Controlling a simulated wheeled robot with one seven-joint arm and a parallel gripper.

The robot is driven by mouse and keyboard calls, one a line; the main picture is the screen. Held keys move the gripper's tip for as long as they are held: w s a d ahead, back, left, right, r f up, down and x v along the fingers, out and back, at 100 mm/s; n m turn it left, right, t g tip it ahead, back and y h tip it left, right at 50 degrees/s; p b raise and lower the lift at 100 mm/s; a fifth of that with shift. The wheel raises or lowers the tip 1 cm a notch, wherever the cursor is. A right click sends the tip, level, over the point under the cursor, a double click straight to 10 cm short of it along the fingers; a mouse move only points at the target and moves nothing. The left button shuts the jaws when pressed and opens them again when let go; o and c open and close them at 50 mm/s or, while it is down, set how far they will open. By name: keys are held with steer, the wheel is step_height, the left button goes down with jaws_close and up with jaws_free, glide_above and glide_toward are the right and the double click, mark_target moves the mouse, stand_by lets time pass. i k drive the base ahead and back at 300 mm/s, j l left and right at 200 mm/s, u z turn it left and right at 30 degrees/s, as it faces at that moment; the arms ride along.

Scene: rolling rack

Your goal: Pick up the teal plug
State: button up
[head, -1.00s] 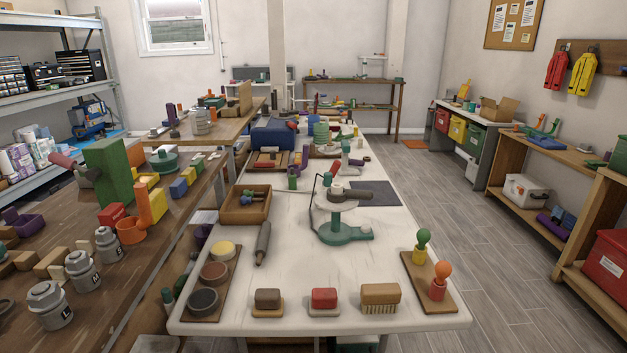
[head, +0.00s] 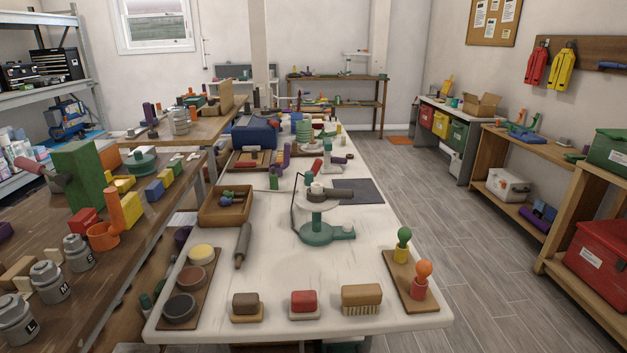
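I cannot pick out one thing as the teal plug for sure. Several teal or green pieces show in the head view. A teal stand (head: 322,235) with a round base stands in the middle of the white table, and a small teal cylinder (head: 309,178) shows at its top. A green round-headed piece (head: 404,234) stands in a yellow base on a wooden board at the right edge. A small green cylinder (head: 273,181) stands farther back by the wooden tray. My gripper is not in view.
The white table (head: 290,275) holds three brush-like blocks along its front edge and a board of round pots (head: 186,285) at left. A crowded brown bench (head: 120,245) stands left. The wooden floor (head: 455,220) to the right is clear up to the shelves (head: 575,215).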

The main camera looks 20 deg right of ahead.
mark_target(308, 175)
steer(key=i+l, duration=0.15)
steer(key=l, duration=0.25)
steer(key=i+l, duration=0.15)
steer(key=l, duration=0.2)
steer(key=i+l, duration=0.1)
steer(key=l, duration=0.3)
steer(key=i+l, duration=0.15)
steer(key=l, duration=0.25)
steer(key=i+l, duration=0.15)
steer(key=l, duration=0.25)
steer(key=i+l, duration=0.15)
steer(key=l, duration=0.2)
steer(key=i+l, duration=0.15)
steer(key=l, duration=0.25)
steer(key=i+l, duration=0.35)
steer(key=i, duration=0.2)
steer(key=i+l, duration=0.35)
steer(key=i, duration=0.2)
steer(key=i+j, duration=0.2)
steer(key=i, duration=0.3)
steer(key=i+z, duration=0.05)
